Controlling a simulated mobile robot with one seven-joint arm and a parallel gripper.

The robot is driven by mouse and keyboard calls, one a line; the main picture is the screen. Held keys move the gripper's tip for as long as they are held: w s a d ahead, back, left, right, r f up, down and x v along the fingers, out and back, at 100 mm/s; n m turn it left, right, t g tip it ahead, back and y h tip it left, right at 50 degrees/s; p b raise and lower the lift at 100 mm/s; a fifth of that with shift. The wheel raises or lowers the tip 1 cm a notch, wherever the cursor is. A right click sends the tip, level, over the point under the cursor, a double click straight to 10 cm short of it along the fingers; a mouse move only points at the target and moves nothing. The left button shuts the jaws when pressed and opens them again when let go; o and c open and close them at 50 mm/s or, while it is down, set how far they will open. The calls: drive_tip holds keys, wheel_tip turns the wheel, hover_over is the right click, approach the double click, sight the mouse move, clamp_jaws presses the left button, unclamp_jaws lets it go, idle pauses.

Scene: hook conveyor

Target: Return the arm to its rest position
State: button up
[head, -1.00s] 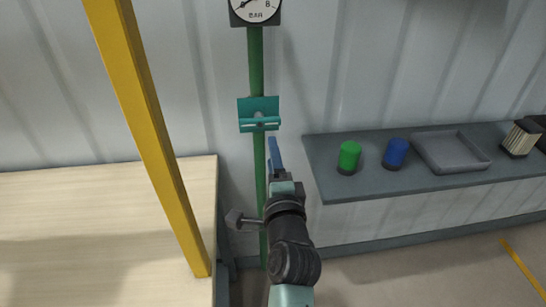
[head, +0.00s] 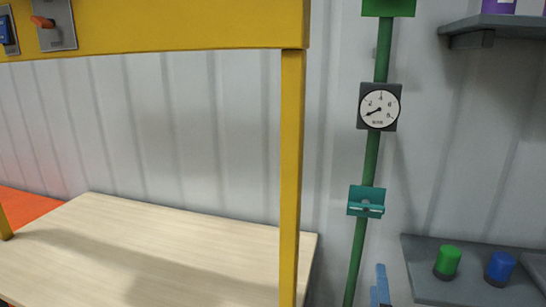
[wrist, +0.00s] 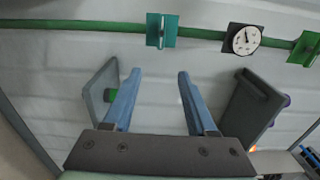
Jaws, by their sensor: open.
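My gripper (wrist: 158,100) shows in the wrist view with its two blue fingers spread apart and nothing between them. In the head view only the tip of my gripper (head: 380,285) shows at the bottom edge, below the teal bracket (head: 366,202) on the green pole (head: 371,155). The teal bracket also shows in the wrist view (wrist: 162,30), beyond the fingers and apart from them. The rest of my arm is out of the head view.
A pressure gauge (head: 379,107) sits on the pole above the bracket. A yellow frame post (head: 291,180) stands left of the pole by a wooden table (head: 150,255). A grey shelf (head: 420,270) at right holds a green cylinder (head: 447,262) and a blue cylinder (head: 500,268).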

drive_tip(key=a+r+n+t, duration=0.1)
drive_tip(key=a+r+n, duration=0.2)
drive_tip(key=r, duration=0.4)
drive_tip(key=a+r+n+t, duration=0.2)
drive_tip(key=a+r+n, duration=0.1)
drive_tip(key=r, duration=0.4)
drive_tip(key=s+a+r+n+t+y, duration=0.1)
drive_tip(key=s+a+r+n, duration=0.3)
drive_tip(key=r, duration=0.5)
drive_tip(key=s+a+r+n+t+y, duration=0.2)
drive_tip(key=s+a+r+n, duration=0.3)
drive_tip(key=r, duration=0.4)
drive_tip(key=s+a+r+n+t+y, duration=0.2)
drive_tip(key=s+a+r+n+t, duration=0.2)
drive_tip(key=s+r+n, duration=0.2)
wheel_tip(320, 180, up, 4)
drive_tip(key=s, duration=0.2)
drive_tip(key=shift+s+a, duration=0.15)
drive_tip(key=shift+s, duration=0.15)
drive_tip(key=shift+r, duration=0.1)
drive_tip(key=shift+c, duration=0.6)
drive_tip(key=shift+w+n, duration=0.1)
drive_tip(key=shift+n, duration=0.2)
